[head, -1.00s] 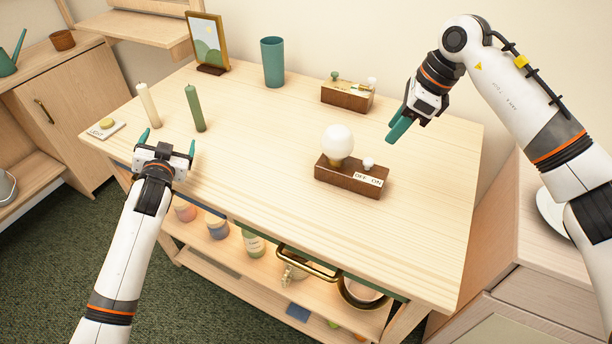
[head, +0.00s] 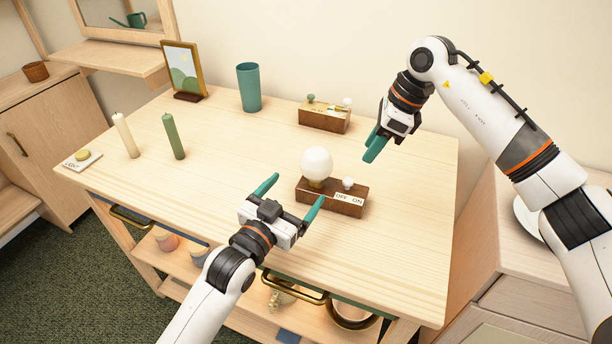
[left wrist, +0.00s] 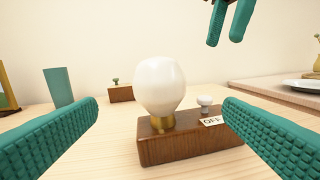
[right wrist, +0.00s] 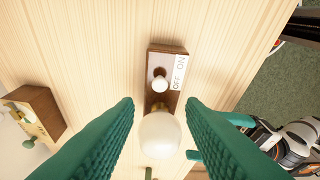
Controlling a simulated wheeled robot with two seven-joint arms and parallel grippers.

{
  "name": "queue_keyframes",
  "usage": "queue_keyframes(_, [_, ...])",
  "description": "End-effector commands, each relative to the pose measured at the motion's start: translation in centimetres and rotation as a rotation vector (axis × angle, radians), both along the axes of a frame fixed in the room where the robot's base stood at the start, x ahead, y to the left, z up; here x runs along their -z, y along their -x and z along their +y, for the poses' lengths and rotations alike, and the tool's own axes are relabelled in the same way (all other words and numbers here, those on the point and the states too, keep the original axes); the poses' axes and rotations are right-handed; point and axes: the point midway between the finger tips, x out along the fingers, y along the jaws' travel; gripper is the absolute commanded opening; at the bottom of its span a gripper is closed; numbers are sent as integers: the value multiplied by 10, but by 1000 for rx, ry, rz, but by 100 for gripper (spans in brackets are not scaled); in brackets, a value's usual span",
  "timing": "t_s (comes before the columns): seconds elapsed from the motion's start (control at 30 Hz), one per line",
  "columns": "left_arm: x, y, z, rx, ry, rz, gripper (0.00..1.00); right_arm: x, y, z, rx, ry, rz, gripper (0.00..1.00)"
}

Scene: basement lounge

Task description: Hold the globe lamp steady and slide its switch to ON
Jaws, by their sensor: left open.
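The globe lamp has a white bulb (head: 317,163) on a brass collar and a dark wooden base (head: 318,200). Its white switch knob (head: 347,183) sits beside the OFF mark, with ON farther along the label (head: 350,198). My left gripper (head: 293,189) is open and empty at the lamp's near side; its fingers (left wrist: 160,125) flank the bulb in its wrist view, apart from it. My right gripper (head: 372,146) is partly open and empty, raised above the table behind and right of the lamp. In the right wrist view the bulb (right wrist: 160,135) shows between its fingers.
A second wooden block (head: 324,117) with small knobs stands behind the lamp. A teal cup (head: 249,88), a picture frame (head: 184,70), a green candle (head: 173,136), a cream candle (head: 126,135) and a LIGHT button plate (head: 82,160) stand farther left. The table's front right is clear.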

Motion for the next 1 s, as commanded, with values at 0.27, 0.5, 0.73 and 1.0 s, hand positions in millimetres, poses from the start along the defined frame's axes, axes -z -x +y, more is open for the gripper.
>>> queue_keyframes(0.27, [-1,-50,-23,-1,0,-1,90,0,0,0,0,0,0,36])
queue_keyframes(0.5, [0,-81,-37,-1,-1,0,90,0,0,0,0,0,0,36])
queue_keyframes(0.73, [0,-91,-42,-1,-2,-1,90,0,0,0,0,0,0,36])
queue_keyframes(1.0, [0,-91,-42,-1,-2,0,84,0,0,0,0,0,0,36])
